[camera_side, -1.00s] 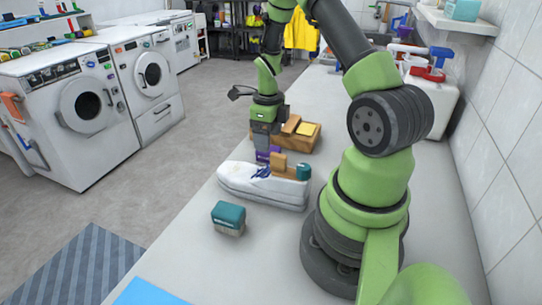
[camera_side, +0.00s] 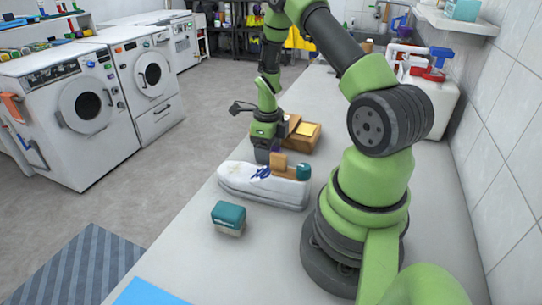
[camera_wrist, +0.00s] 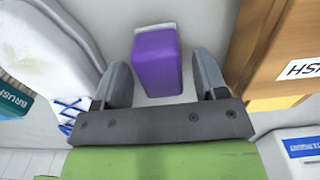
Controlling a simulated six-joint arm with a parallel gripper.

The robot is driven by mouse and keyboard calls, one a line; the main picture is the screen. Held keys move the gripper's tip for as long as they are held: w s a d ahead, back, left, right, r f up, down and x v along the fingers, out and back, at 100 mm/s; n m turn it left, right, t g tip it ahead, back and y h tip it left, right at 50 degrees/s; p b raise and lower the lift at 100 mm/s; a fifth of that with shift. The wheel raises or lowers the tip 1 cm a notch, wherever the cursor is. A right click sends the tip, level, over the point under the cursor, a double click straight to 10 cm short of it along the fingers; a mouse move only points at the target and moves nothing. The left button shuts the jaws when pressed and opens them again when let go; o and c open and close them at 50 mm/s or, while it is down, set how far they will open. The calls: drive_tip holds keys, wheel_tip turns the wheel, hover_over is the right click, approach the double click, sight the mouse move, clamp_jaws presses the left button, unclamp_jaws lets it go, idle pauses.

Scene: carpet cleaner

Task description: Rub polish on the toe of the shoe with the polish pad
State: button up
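A purple block (camera_wrist: 156,60), likely the polish pad, stands on the counter between my fingers in the wrist view. In the side view it is mostly hidden by my gripper (camera_side: 264,153). My gripper (camera_wrist: 162,75) is open, with a finger on each side of the block and a clear gap at the right finger. The white shoe (camera_side: 250,184) with blue laces lies just in front of my gripper in the side view. It also shows at the left of the wrist view (camera_wrist: 40,50). The toe's contact with anything is not seen.
A wooden box (camera_side: 305,138) with a yellow piece stands close to my gripper. A teal-topped brush (camera_side: 229,217) lies in front of the shoe. A wooden block (camera_side: 279,162) and a teal item (camera_side: 303,172) are at the shoe's right part. The front counter has free room.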

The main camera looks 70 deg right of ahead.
drive_tip(key=c, duration=1)
drive_tip(key=shift+r, duration=3)
drive_tip(key=w+a+r+n, duration=0.1)
drive_tip(key=a+r+n, duration=0.2)
drive_tip(key=n, duration=0.9)
drive_tip(key=w+a+r+n, duration=0.1)
drive_tip(key=a+r+n, duration=0.2)
drive_tip(key=a+n, duration=0.7)
drive_tip(key=w+a+r+n, duration=0.1)
drive_tip(key=a+r+n, duration=0.3)
drive_tip(key=n, duration=0.9)
drive_tip(key=shift+w+a+n, duration=0.15)
drive_tip(key=shift+a+n, duration=0.05)
drive_tip(key=shift+a, duration=0.45)
drive_tip(key=shift+w+a+n, duration=0.15)
drive_tip(key=shift+a+n, duration=0.05)
drive_tip(key=shift+a, duration=0.45)
